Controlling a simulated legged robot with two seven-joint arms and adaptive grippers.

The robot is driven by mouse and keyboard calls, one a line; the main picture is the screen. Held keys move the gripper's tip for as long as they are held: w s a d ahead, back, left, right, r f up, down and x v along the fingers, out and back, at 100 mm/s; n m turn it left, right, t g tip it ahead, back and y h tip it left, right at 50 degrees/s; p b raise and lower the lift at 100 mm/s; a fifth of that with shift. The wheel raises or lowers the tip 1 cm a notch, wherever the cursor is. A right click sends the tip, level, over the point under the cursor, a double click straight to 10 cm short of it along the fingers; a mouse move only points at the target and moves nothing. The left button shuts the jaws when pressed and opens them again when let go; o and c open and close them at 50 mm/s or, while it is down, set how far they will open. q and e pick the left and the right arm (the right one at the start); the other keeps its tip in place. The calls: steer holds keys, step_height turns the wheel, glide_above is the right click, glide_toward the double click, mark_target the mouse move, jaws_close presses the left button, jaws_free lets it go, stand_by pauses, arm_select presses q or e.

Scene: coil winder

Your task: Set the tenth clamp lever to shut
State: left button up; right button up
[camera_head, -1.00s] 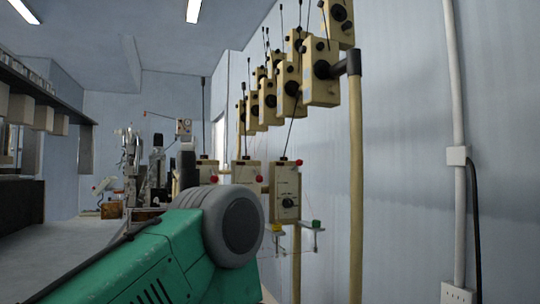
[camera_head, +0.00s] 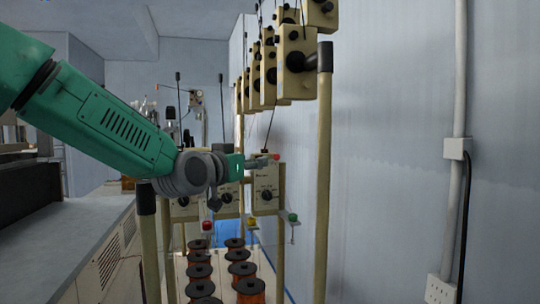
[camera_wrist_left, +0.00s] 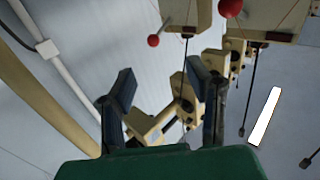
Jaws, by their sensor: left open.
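My left gripper (camera_head: 258,163) reaches in from the left, in front of a cream tensioner box (camera_head: 266,190) with a black dial. Its jaws are open and empty in the left wrist view (camera_wrist_left: 160,78). A red ball knob (camera_head: 275,156) shows just beyond the fingertips; I cannot tell if they touch. In the left wrist view, one red ball (camera_wrist_left: 153,41) is above the jaws and another (camera_wrist_left: 230,9) is at the top. I cannot tell which lever is the tenth clamp lever, or how it is set. My right gripper is not in view.
Copper-coloured wire spools (camera_head: 238,270) stand in rows below the gripper. A cream post (camera_head: 323,180) rises at right, with several tension boxes (camera_head: 296,62) above. Green (camera_head: 293,217) and red (camera_head: 206,225) knobs sit lower. A grey counter (camera_head: 60,235) is at left.

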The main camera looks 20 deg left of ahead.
mark_target(275, 157)
arm_select(q)
steer(key=w+d+p, duration=0.1)
steer(key=w, duration=0.2)
steer(key=w+d+p, duration=0.1)
steer(key=w, duration=0.2)
steer(key=w+d+p, duration=0.1)
steer(key=w, duration=0.3)
steer(key=shift+w, duration=0.55)
steer(key=shift+w+a, duration=0.15)
steer(key=shift+a, duration=0.05)
steer(key=shift+c, duration=0.8)
jaws_close()
steer(key=shift+f, duration=0.1)
